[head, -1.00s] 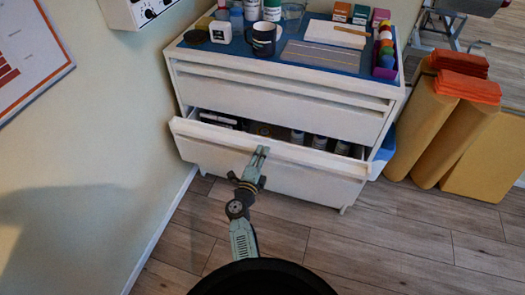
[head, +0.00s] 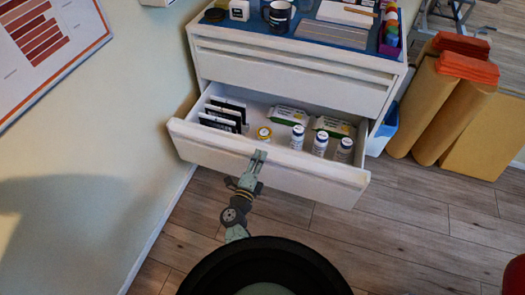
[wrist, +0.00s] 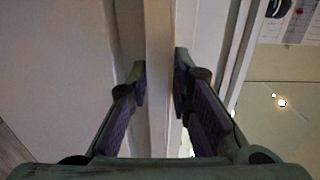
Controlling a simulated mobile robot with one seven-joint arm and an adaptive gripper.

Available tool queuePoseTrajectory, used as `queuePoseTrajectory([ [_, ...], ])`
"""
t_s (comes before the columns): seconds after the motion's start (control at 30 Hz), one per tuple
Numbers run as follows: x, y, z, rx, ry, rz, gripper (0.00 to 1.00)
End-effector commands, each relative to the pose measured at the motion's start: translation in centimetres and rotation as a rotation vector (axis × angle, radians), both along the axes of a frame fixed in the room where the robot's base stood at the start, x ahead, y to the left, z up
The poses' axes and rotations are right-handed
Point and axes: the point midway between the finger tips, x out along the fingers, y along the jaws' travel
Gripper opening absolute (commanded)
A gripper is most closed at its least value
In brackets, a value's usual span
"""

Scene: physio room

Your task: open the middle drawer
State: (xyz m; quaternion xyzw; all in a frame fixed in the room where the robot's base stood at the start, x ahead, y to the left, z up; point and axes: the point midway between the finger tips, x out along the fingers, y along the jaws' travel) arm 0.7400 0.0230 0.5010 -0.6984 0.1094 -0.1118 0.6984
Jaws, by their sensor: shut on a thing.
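A white drawer (head: 300,178) stands far out of the white cabinet (head: 290,82), below the upper front, which is closed. What lies under the open drawer is hidden by its front. My gripper (head: 258,156) is at the drawer's front, left of its middle, shut on the top edge of the front panel. In the wrist view, my gripper's fingers (wrist: 160,85) sit on both sides of the upright white drawer front (wrist: 160,50).
Rolled yellow mats (head: 440,110) stand right of the cabinet. The wall (head: 120,130) is close on the left. Wooden floor (head: 400,225) in front is clear.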

Motion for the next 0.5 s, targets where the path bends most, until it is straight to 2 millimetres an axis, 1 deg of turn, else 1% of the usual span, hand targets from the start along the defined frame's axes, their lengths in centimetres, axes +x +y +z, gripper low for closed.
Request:
queuePoseTrajectory([
  [0.03,-0.8,0.2,-0.7,0.004,0.015,0.004,0.0],
  [0.2,-1.9,0.5,-0.7,0.003,0.014,0.003,0.0],
  [0.5,-2.5,0.8,-0.8,0.004,0.013,0.003,0.0],
])
